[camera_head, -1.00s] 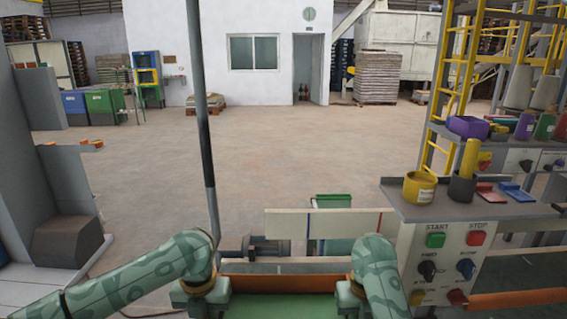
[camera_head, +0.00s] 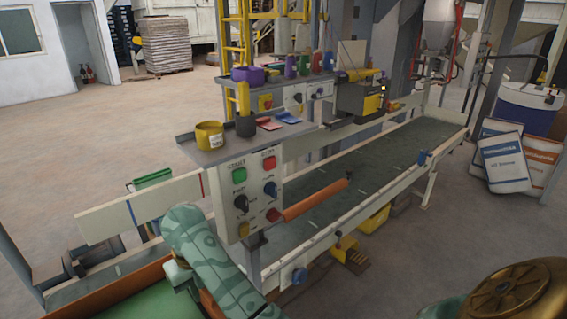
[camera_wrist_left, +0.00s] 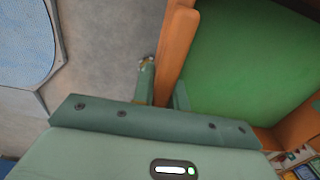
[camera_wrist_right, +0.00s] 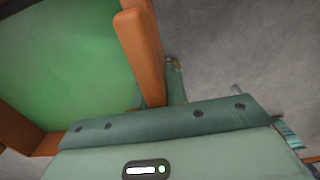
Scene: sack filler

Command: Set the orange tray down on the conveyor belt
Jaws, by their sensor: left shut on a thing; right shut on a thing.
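The orange tray (camera_head: 105,291) has orange walls and a green floor, and only part of it shows at the lower left of the head view. My right gripper (camera_head: 178,272) is shut on its wall there. In the right wrist view, my right gripper (camera_wrist_right: 158,88) grips one orange wall (camera_wrist_right: 140,45). In the left wrist view, my left gripper (camera_wrist_left: 163,88) is shut on another orange wall (camera_wrist_left: 178,42). The left gripper is outside the head view.
Printed sacks (camera_head: 503,162) and a blue drum (camera_head: 526,108) stand right. The belt beyond the bar looks clear.

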